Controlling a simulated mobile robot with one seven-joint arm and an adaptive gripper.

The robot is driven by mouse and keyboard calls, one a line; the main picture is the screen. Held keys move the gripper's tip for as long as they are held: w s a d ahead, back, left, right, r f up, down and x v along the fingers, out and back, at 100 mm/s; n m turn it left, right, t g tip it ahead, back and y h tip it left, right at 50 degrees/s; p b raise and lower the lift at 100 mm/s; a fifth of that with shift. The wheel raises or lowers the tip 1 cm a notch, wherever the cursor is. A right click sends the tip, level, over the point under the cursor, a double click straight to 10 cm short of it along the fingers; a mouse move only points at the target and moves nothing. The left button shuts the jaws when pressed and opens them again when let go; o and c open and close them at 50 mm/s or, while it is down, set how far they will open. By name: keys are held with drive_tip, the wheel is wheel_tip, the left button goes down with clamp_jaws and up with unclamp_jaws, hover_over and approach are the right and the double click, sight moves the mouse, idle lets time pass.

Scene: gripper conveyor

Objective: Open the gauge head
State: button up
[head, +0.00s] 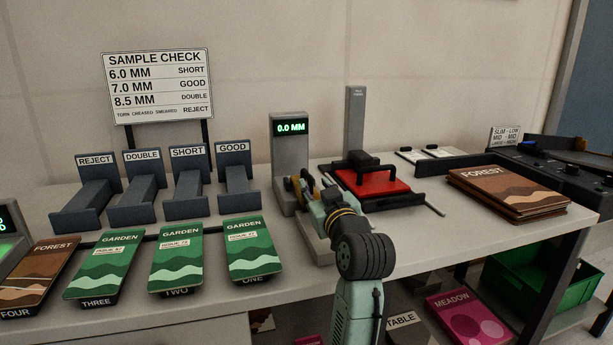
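The gauge (289,160) is a grey upright column with a lit display reading 0.0 MM. It stands on the table near the middle of the head view, and its base reaches toward the front edge. My gripper (297,188) is at the right side of the column, below the display. My wrist and forearm come up from the bottom of the picture and cover part of the gauge. The gauge head is not clearly visible behind my gripper. I cannot tell whether the fingers touch it or how far apart they are.
Four-labelled booklets, including a green garden booklet (252,250), lie along the front left. Grey slots, including one labelled GOOD (236,180), stand behind them. A red-bedded device (375,184) is right of my gripper. A forest stack (508,190) lies further right. A sign (157,85) stands behind.

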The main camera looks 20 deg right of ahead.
sight(309, 178)
drive_tip(key=w+p, duration=0.1)
drive_tip(key=w, duration=0.7)
drive_tip(key=shift+w+d, duration=0.1)
drive_tip(key=shift+w, duration=0.1)
drive_tip(key=shift+c, duration=0.5)
clamp_jaws()
